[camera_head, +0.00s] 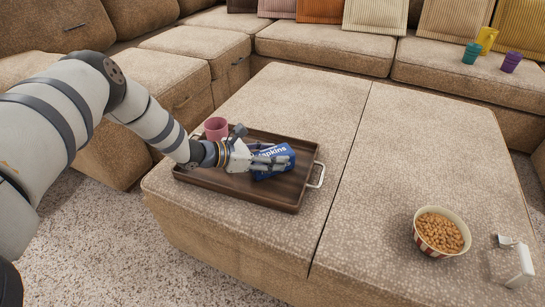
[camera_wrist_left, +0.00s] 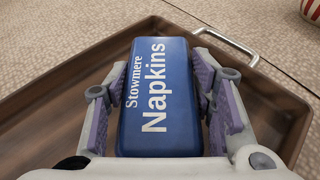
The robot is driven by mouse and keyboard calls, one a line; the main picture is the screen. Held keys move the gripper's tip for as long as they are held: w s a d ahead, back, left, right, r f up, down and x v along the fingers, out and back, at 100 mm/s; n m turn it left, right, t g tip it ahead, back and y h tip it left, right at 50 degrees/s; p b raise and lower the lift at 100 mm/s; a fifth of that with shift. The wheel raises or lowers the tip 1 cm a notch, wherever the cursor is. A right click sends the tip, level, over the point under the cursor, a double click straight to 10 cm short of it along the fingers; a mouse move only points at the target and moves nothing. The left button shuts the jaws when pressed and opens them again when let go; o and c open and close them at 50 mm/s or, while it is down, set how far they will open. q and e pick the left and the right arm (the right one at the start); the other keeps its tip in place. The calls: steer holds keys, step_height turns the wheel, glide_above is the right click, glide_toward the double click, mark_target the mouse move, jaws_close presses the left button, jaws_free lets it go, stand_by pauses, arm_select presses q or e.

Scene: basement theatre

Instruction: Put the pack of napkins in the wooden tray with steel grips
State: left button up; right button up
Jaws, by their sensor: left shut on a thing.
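The pack of napkins (camera_head: 272,161) is a blue block with white lettering. It is in or just above the wooden tray with steel grips (camera_head: 290,200); I cannot tell whether it touches the tray floor. The tray lies on the ottoman, with a steel grip at its right end. My left gripper (camera_head: 262,160) is over the tray and shut on the pack. In the left wrist view the pack (camera_wrist_left: 160,95) sits between the two fingers, with the tray (camera_wrist_left: 60,90) around and beneath it. My right gripper is not in view.
A pink cup (camera_head: 216,128) stands at the tray's back left. A striped bucket of snacks (camera_head: 440,232) and a small white item (camera_head: 512,264) are at the ottoman's right. Coloured cups (camera_head: 471,53) stand on the far sofa. The ottoman between tray and bucket is clear.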

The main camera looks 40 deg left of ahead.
arm_select(q)
steer(key=shift+f, duration=0.1)
steer(key=o, duration=1.2)
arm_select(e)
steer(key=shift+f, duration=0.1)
arm_select(q)
steer(key=shift+s+a+r, duration=0.15)
steer(key=shift+r, duration=0.25)
steer(key=p+v, duration=0.4)
steer(key=v, duration=0.7)
steer(key=shift+s, duration=0.25)
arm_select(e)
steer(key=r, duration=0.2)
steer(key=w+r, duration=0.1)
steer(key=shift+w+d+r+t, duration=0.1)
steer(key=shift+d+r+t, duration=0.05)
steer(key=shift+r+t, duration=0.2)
